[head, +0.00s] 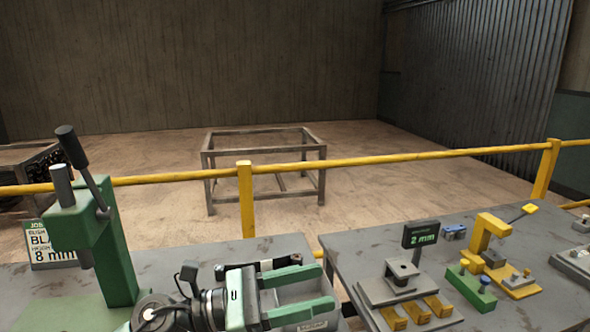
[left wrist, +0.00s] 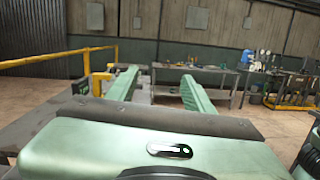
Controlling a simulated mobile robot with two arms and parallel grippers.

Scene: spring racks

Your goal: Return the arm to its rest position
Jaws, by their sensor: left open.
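My left arm comes in low in the head view and lies over the right end of the left bench. Its left gripper (head: 326,286) points right, with two green fingers spread apart and nothing seen between them. In the left wrist view the same gripper (left wrist: 158,78) shows its two fingers apart, pointing towards a far bench. A grey bin (head: 318,324) with a label shows below and between the fingers in the head view; I cannot tell whether they touch it. My right arm and gripper are not in view.
A green press (head: 117,255) with a dark lever stands on the left bench, beside a job sign (head: 52,248). The right bench (head: 345,245) holds a grey fixture (head: 398,285), a "2 mm" display (head: 421,235) and a yellow clamp (head: 487,232). A yellow rail (head: 400,158) runs behind both benches.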

